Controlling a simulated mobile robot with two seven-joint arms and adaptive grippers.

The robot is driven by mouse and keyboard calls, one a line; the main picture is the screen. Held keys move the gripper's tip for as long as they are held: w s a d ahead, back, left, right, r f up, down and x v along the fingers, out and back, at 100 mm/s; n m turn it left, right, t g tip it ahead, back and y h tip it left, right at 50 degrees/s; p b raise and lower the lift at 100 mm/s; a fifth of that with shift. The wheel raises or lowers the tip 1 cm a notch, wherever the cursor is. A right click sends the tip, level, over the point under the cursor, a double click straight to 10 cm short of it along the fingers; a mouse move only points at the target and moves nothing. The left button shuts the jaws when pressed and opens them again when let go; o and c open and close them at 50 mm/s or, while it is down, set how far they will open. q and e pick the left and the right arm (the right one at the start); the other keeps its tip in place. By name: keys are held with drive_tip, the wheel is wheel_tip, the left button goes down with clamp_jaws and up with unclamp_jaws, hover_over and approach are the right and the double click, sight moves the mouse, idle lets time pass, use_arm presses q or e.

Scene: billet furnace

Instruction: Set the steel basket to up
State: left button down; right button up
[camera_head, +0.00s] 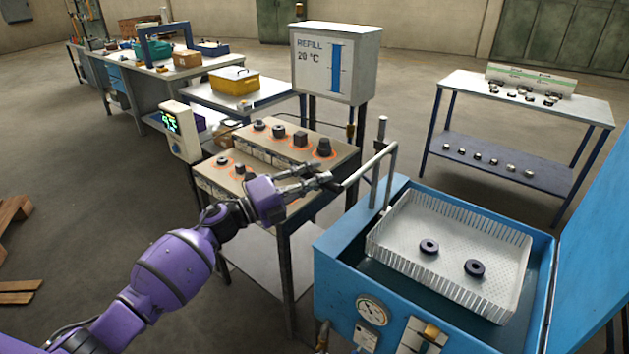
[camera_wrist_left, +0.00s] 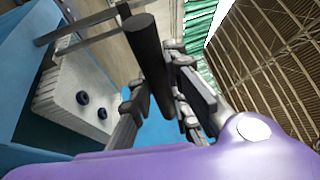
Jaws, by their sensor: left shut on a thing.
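The steel basket (camera_head: 448,236) is a pale, perforated tray with slotted sides, over the blue tank (camera_head: 340,268). It holds two dark rings, one at its middle (camera_head: 429,247) and one further right (camera_head: 474,268). A grey bent-bar handle (camera_head: 392,165) rises at its left corner and reaches toward my left gripper (camera_head: 322,180). My left gripper is shut on the handle's end. In the left wrist view the dark round grip (camera_wrist_left: 150,62) passes between the fingers, and the basket (camera_wrist_left: 75,90) shows at left. My right gripper is out of view.
The tank's blue lid (camera_head: 592,240) stands open at right. A gauge (camera_head: 372,310) is on its front. A table with dark parts on orange-ringed spots (camera_head: 275,150) stands behind my left gripper. A refill box (camera_head: 335,65) stands behind, and a two-level rack (camera_head: 515,120) at back right.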

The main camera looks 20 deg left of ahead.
use_arm(q)
drive_tip(key=shift+w+r, duration=0.1)
drive_tip(key=shift+r, duration=0.45)
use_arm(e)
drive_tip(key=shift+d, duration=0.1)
use_arm(q)
drive_tip(key=c, duration=1.7)
unclamp_jaws()
drive_tip(key=shift+a, duration=0.1)
drive_tip(key=shift+o, duration=0.2)
drive_tip(key=shift+f, duration=0.15)
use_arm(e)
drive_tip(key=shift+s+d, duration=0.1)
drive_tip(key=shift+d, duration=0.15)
use_arm(q)
drive_tip(key=shift+f, duration=0.1)
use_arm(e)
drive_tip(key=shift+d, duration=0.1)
use_arm(q)
drive_tip(key=v, duration=1.2)
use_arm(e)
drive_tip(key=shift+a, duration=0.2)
